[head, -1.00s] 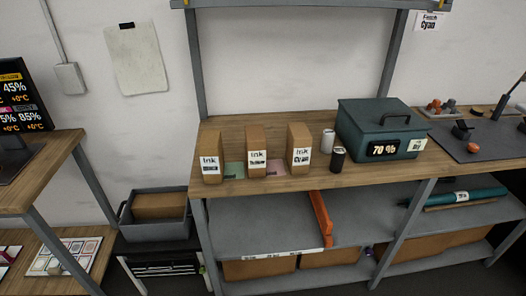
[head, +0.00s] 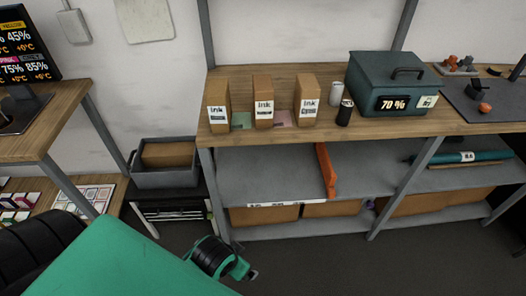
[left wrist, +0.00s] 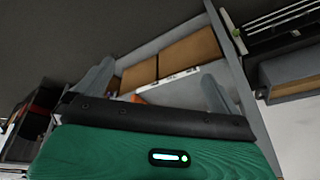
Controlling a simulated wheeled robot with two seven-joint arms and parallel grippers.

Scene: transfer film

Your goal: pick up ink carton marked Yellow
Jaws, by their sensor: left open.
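Three brown ink cartons stand upright in a row on the wooden top of the workbench in the head view. The middle carton (head: 263,101) has a white label whose second line looks like Yellow, though it is small and blurred. The left carton (head: 218,106) and right carton (head: 307,100) have similar labels that I cannot read surely. My left arm, green and black, comes in at the bottom left, low and well short of the cartons. In the left wrist view my left gripper (left wrist: 157,75) is open, with nothing between its grey fingers. My right gripper is not in view.
Green and pink sheets lie between the cartons. A white can (head: 336,93), a black can (head: 345,112) and a dark teal box (head: 392,84) stand to the right. Shelves (head: 270,175) lie below the top. A grey bin (head: 166,177) stands left of the workbench.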

